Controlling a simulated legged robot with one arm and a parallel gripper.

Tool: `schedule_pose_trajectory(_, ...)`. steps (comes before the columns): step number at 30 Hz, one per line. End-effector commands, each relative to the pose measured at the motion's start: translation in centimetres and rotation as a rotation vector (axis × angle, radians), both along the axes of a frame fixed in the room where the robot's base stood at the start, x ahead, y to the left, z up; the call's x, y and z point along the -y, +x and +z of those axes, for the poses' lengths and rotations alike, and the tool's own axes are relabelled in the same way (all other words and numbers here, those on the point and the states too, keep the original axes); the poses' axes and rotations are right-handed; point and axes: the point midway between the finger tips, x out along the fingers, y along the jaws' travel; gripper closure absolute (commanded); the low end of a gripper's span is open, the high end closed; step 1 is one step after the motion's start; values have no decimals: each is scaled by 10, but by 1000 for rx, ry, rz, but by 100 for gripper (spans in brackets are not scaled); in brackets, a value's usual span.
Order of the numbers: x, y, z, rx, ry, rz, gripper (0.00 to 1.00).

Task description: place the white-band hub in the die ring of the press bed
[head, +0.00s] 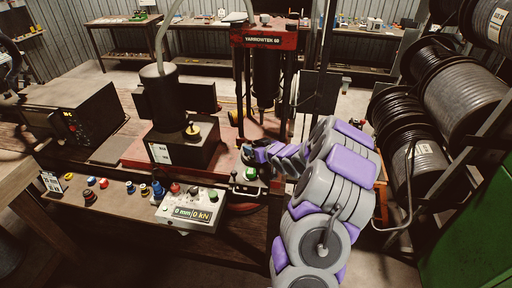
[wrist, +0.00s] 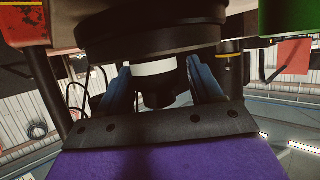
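The white-band hub (wrist: 153,69) is black with a white band and shows in the middle of the wrist view. My gripper (wrist: 163,90) has one blue finger on each side of it and appears shut on it. A broad dark round part (wrist: 150,37), perhaps the die ring, sits right against the hub's far end; I cannot tell whether the hub is inside it or only close to it. In the head view my gripper (head: 248,153) is at the front of the red press (head: 264,40), low by its bed. The hub and die ring are not clear there.
A control box (head: 190,207) reading 0 mm and 0 kN stands on the bench front, with several other small hubs (head: 103,183) to its left. A black pump unit (head: 160,95) stands left of the press. Hose reels (head: 455,80) fill the right.

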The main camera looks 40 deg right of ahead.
Motion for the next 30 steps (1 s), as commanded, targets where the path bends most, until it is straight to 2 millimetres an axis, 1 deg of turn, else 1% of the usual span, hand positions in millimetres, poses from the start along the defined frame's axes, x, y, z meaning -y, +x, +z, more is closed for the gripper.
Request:
schedule_pose_trajectory(1,0,0,0,0,0,0,30)
schedule_pose_trajectory(3,0,0,0,-1,1,0,24)
schedule_pose_trajectory(10,2,0,0,-1,2,0,24)
schedule_pose_trajectory(14,2,-7,3,0,3,-1,24)
schedule_pose_trajectory(17,0,-21,9,0,4,-2,24)
schedule_pose_trajectory(24,-3,-65,27,-2,2,-3,24)
schedule_pose_trajectory(30,-6,-93,38,-4,2,-3,24)
